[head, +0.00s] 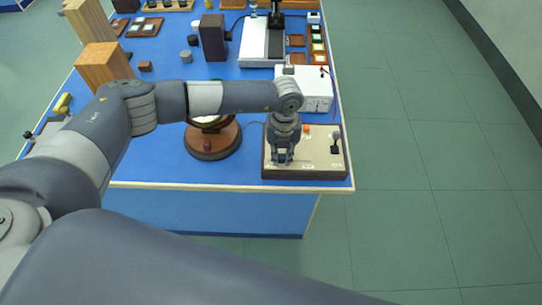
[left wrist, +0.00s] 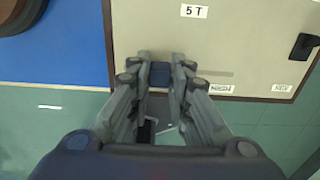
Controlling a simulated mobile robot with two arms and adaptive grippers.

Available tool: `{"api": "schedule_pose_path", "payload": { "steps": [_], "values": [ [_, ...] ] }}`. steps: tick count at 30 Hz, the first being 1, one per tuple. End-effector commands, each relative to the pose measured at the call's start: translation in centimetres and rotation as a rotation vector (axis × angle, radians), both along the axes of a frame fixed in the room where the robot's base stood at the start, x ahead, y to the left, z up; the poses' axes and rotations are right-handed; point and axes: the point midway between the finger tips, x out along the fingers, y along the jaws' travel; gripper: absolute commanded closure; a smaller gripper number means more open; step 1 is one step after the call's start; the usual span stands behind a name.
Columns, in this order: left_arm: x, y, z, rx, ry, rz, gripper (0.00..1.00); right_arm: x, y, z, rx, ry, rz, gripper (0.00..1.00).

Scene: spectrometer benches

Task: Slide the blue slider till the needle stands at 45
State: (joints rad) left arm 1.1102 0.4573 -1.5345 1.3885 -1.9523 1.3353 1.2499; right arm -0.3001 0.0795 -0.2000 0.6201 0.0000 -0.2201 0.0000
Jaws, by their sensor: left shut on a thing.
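The blue slider (left wrist: 160,74) shows as a dark blue knob on the beige control panel in the left wrist view. My left gripper (left wrist: 161,70) is shut on it, with one finger at each side. In the head view my left gripper (head: 282,158) points down over the left part of the panel (head: 311,167) and hides the slider. The round brown base of an instrument (head: 213,146) stands left of the panel. My forearm covers most of its dial, and I cannot read a needle. My right gripper is not in view.
The panel has a black lever (head: 336,143) on its right and an orange part (head: 307,128) near its back. A white box (head: 304,88) stands behind it. A dark upright block (head: 213,38) stands farther back. The table's front edge is close to the panel.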

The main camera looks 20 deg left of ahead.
Motion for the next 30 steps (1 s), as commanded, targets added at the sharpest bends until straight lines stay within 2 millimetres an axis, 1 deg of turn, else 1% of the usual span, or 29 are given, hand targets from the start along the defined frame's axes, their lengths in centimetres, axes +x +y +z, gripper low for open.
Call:
{"api": "schedule_pose_path", "payload": {
  "steps": [1,4,14,15,17,18,26,30],
  "values": [
    [0.3,-1.0,-0.4,-0.005,-0.005,-0.004,1.00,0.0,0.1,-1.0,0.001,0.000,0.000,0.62],
    [0.6,-1.8,-0.2,-0.002,-0.003,-0.002,1.00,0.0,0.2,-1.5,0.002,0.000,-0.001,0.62],
    [0.6,-1.9,0.1,0.002,-0.001,0.001,1.00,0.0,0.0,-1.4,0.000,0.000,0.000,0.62],
    [0.6,-1.9,0.1,0.002,-0.001,0.001,0.77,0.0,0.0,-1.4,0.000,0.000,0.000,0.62],
    [0.6,-1.9,0.1,0.002,-0.001,0.001,0.64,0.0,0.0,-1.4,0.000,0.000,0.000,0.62],
    [0.6,-1.9,0.1,0.001,-0.001,0.000,0.62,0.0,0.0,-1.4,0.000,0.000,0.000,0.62],
    [0.6,-2.0,0.1,0.000,-0.001,-0.001,0.62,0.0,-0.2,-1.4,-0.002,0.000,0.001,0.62],
    [0.7,-2.0,0.8,0.000,-0.002,-0.001,0.62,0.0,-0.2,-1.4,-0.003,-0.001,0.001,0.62]
  ]
}}
